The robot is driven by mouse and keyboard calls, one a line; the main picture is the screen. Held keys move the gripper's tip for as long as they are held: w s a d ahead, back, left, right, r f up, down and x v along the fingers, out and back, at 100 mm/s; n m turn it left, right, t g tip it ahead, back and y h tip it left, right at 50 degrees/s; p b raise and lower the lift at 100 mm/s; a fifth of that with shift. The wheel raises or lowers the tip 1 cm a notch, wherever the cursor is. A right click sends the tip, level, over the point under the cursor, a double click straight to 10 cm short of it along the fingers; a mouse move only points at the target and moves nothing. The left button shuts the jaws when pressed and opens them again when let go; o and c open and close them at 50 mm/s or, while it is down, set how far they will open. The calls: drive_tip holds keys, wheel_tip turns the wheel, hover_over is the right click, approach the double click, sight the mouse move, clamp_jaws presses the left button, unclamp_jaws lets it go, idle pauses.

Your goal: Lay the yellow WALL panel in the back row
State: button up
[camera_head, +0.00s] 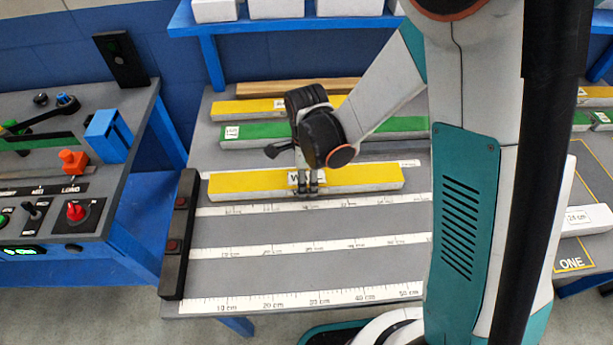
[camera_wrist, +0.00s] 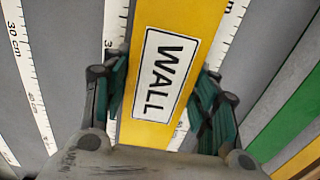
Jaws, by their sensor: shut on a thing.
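The yellow WALL panel (camera_head: 245,184) is a long yellow bar with white sides. It lies across the table, parallel to the printed rulers, in the head view. My gripper (camera_head: 307,190) is above its middle with the fingers down on either side, shut on it. In the wrist view the panel's WALL label (camera_wrist: 164,75) shows between the two fingers (camera_wrist: 160,105). I cannot tell whether the panel touches the table. Behind it lie a green panel (camera_head: 262,139), another yellow panel (camera_head: 243,109) and a tan strip (camera_head: 262,87) at the back.
The grey table (camera_head: 275,272) is clear in front, marked with white ruler strips. A black bar (camera_head: 179,236) with red buttons edges its left side. A control desk (camera_head: 60,185) stands left, and a blue shelf (camera_head: 285,25) is above the back. White panels lie far right.

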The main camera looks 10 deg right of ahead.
drive_tip(key=shift+f, duration=0.3)
drive_tip(key=o, duration=1.3)
drive_tip(key=shift+r, duration=0.2)
drive_tip(key=shift+d+r+n+t+y+p, duration=0.6)
drive_tip(key=shift+r+n+y, duration=0.15)
drive_tip(key=shift+r, duration=6.35)
drive_tip(key=s+d+r+n+t, duration=0.2)
drive_tip(key=s+d+r+n, duration=0.1)
drive_tip(key=s+d+n, duration=0.1)
drive_tip(key=s+d+r+n+t+h+b, duration=0.1)
drive_tip(key=s+d+r+n+t, duration=0.1)
drive_tip(key=n, duration=0.5)
drive_tip(key=s+d+r+n+t, duration=0.2)
drive_tip(key=s+d+r+n, duration=0.2)
drive_tip(key=s+d+n, duration=0.2)
drive_tip(key=shift+s+d+h+b, duration=0.25)
drive_tip(key=shift+s+d+b, duration=0.05)
drive_tip(key=shift+s+d, duration=0.25)
